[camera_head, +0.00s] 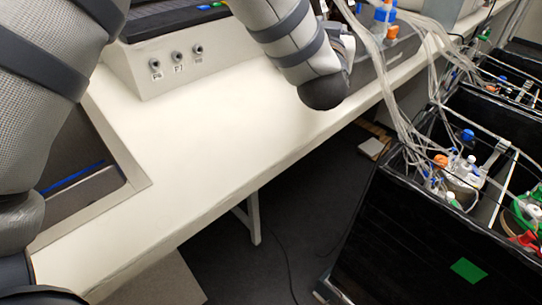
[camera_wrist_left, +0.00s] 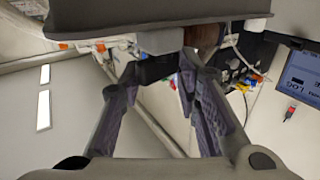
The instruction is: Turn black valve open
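In the left wrist view my left gripper (camera_wrist_left: 160,84) has its two fingers apart, with a gap between the tips. A small dark block (camera_wrist_left: 157,68) shows between the fingertips. I cannot tell whether it is the black valve or whether the fingers touch it. In the head view a grey-sleeved arm of mine reaches over the bench toward the tubing; its gripper is mostly hidden behind the arm's end. I cannot pick out the black valve in the head view. My right gripper is not in view.
A white bench (camera_head: 225,130) has a clear middle and holds a unit with round ports (camera_head: 178,61). Hanging clear tubes (camera_head: 391,95) run beside the arm. Black bins with bottles (camera_head: 400,230) stand at right. A display (camera_wrist_left: 301,75) shows in the wrist view.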

